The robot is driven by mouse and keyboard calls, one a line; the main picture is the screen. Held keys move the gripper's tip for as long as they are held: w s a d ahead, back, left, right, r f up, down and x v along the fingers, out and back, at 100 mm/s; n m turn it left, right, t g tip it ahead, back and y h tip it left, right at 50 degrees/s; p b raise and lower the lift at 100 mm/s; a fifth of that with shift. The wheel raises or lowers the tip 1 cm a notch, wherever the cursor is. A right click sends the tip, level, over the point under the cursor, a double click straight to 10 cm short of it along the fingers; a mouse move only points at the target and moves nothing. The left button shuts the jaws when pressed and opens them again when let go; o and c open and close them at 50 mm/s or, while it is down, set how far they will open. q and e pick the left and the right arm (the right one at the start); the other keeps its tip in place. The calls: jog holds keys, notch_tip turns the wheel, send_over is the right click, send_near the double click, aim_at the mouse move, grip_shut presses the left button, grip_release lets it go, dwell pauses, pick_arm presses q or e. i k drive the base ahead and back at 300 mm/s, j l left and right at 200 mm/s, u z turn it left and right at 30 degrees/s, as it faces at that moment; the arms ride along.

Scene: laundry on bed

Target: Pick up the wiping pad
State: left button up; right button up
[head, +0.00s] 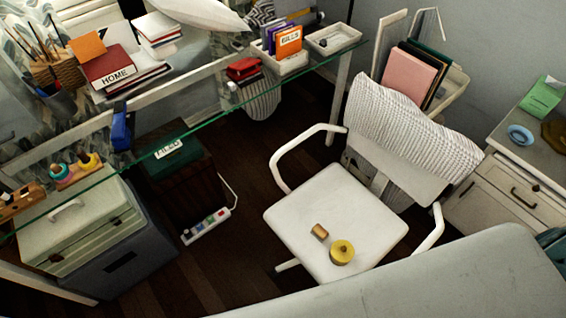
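I cannot make out a wiping pad for certain. A small tan block (320,232) lies on the seat of the white chair (300,215), and it is too small to tell what it is. A yellow round object (342,251) with a knob or hole at its top sits on the same seat, just right of and nearer than the block. Neither of my grippers shows in the head view.
A glass desk (205,118) with books and organisers spans the left and back. A grey padded surface (440,275) fills the lower right. A white cabinet (515,195) stands at right with a blue ring (520,134). A power strip (206,226) lies on the dark floor (245,255).

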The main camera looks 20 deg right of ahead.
aim_at(320, 233)
jog(key=k+l+z, duration=0.1)
jog(key=z, duration=0.25)
jog(key=k+l+z, duration=0.2)
jog(key=z, duration=0.15)
jog(key=k, duration=0.1)
